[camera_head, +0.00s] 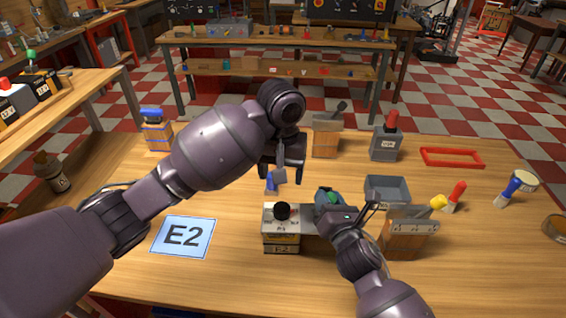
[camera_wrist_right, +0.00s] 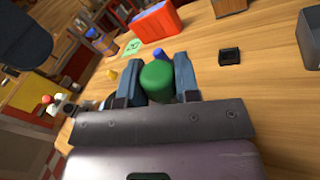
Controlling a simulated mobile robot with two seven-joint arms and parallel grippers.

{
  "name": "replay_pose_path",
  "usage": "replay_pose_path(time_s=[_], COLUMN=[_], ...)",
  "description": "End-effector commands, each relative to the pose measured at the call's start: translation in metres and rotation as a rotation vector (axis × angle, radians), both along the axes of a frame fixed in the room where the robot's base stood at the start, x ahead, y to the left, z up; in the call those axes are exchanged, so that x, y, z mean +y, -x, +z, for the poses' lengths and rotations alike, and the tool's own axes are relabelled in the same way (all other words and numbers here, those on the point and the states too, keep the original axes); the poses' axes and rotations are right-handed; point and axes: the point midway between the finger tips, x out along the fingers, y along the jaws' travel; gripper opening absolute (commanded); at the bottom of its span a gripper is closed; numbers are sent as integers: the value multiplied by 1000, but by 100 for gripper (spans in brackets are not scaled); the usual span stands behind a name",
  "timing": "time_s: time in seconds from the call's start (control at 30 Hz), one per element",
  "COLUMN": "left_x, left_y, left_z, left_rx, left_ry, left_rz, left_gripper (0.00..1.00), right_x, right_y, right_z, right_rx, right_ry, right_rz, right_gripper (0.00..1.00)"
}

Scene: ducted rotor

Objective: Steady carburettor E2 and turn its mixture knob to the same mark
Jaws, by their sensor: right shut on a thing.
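Carburettor E2 (camera_head: 281,243) stands upright on the bench, a wooden-fronted box with a grey top plate. Its black mixture knob (camera_head: 282,211) sits on top, with small marks on the plate that are too small to read. My right gripper (camera_head: 326,198) is just right of the box, shut on a green rounded part. In the right wrist view the green part (camera_wrist_right: 156,79) sits between the two blue fingers; whether it belongs to E2 is unclear. My left gripper (camera_head: 276,180) hangs above and behind the knob, apart from it; its finger opening is unclear.
A blue E2 card (camera_head: 184,237) lies left of the box. Behind are a grey unit with a red handle (camera_head: 386,143) and a red frame (camera_head: 452,157).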

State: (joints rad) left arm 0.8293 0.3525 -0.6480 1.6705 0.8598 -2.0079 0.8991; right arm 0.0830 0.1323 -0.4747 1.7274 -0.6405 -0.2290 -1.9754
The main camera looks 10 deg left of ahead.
Motion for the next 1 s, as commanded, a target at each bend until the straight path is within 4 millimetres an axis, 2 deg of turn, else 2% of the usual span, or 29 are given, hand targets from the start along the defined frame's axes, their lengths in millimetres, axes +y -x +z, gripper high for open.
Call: replay_pose_path(time_s=[0.3,0.33,0.5,0.53,0.83,1.0], left_x=[0,0,0,0,0,0], left_y=[0,0,0,0,0,0], left_z=[0,0,0,0,0,0], left_rx=[0,0,0,0,0,0], left_ry=[0,0,0,0,0,0], left_rz=[0,0,0,0,0,0], left_gripper=[69,69,69,69,69,69], right_x=[0,0,0,0,-1,-7], right_y=[0,0,0,0,2,17], right_z=[0,0,0,0,0,-1], right_rx=[0,0,0,0,0,0], right_ry=[0,0,0,0,0,2], right_rz=[0,0,0,0,0,0], right_gripper=[0,31,57,60,60,60])
